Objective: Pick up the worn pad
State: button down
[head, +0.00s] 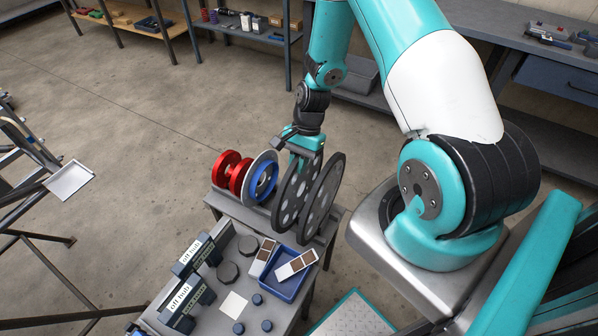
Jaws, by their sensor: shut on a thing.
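Two pale pads with brown faces are at the blue tray (287,293) on the small bench. One pad (297,265) lies across the tray; the other pad (262,257) is at its left edge. I cannot tell from this view which is worn. My gripper (300,146) points down at the top of the left dark perforated disc (288,200), behind the tray. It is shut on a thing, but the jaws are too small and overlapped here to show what. Both pads at the tray are apart from my gripper.
A second dark disc (323,198), a blue-centred ring (262,180) and red wheels (232,170) stand in a row along the bench's back. Dark round pieces, a white card (233,305) and labelled blocks (187,298) lie in front. Shelving stands behind; floor is open.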

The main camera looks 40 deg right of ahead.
notch_tip(320, 180, up, 20)
jog(key=shift+b, duration=0.45)
